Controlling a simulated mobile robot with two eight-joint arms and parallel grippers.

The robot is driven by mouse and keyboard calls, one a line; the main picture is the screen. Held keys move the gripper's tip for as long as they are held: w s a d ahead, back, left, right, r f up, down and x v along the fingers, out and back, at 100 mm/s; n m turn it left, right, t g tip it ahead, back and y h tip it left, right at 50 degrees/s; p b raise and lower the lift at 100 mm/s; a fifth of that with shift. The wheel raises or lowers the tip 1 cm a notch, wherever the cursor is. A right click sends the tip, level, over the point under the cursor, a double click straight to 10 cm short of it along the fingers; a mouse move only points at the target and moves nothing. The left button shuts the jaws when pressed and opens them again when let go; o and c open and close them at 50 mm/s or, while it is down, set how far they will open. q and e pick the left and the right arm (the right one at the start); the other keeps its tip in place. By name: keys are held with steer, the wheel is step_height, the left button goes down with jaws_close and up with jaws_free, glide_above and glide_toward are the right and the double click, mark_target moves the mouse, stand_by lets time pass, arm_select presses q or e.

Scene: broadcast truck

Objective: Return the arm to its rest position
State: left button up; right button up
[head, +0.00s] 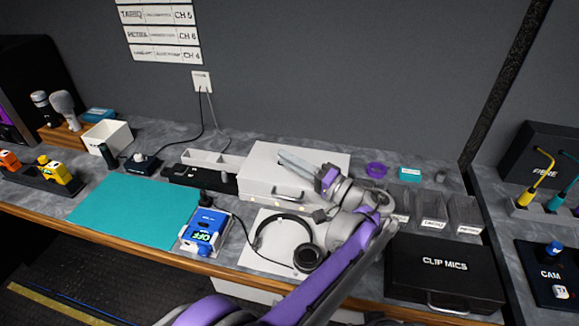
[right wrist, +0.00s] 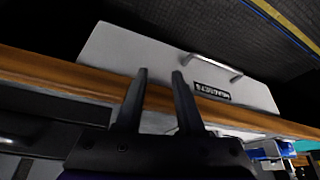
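My left arm, grey and purple, reaches across the counter in the head view. Its gripper (head: 288,157) points left over the silver case (head: 262,165); its fingers overlap from this angle, so I cannot tell whether they are apart, and no held object shows. My right gripper (right wrist: 161,78) shows in the right wrist view, with its two dark fingers apart and nothing between them. It is by the counter's wooden front edge (right wrist: 60,78), facing a pale panel (right wrist: 150,55) with a handle and a label. The right gripper does not show in the head view.
Headphones (head: 285,236) lie on a white sheet below my left arm. A blue device (head: 205,231) reading OFF and a teal mat (head: 130,209) lie to the left. A black CLIP MICS case (head: 445,272) and clear bins (head: 433,208) stand to the right.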

stand_by(0.3)
arm_select(q)
steer(key=s+a+f+g+h+p, duration=0.1)
steer(key=s+a+f+g+h, duration=0.15)
steer(key=a, duration=0.45)
steer(key=s+a+f+g+h+p, duration=0.1)
steer(key=s+a+g, duration=0.15)
steer(key=a, duration=0.45)
steer(key=s+a+f+g+h+p, duration=0.1)
steer(key=s+a+f+h, duration=0.1)
steer(key=s+a, duration=0.3)
steer(key=s+a+f+n+h+p, duration=0.1)
steer(key=s+f+h, duration=0.3)
steer(key=s, duration=0.5)
steer(key=s+a+f+n+h+p, duration=0.2)
steer(key=s+f+n+h, duration=0.1)
steer(key=s, duration=0.7)
steer(key=shift+s+f+g+h+p, duration=0.35)
steer(key=shift+f+h, duration=0.35)
steer(key=shift+h, duration=0.55)
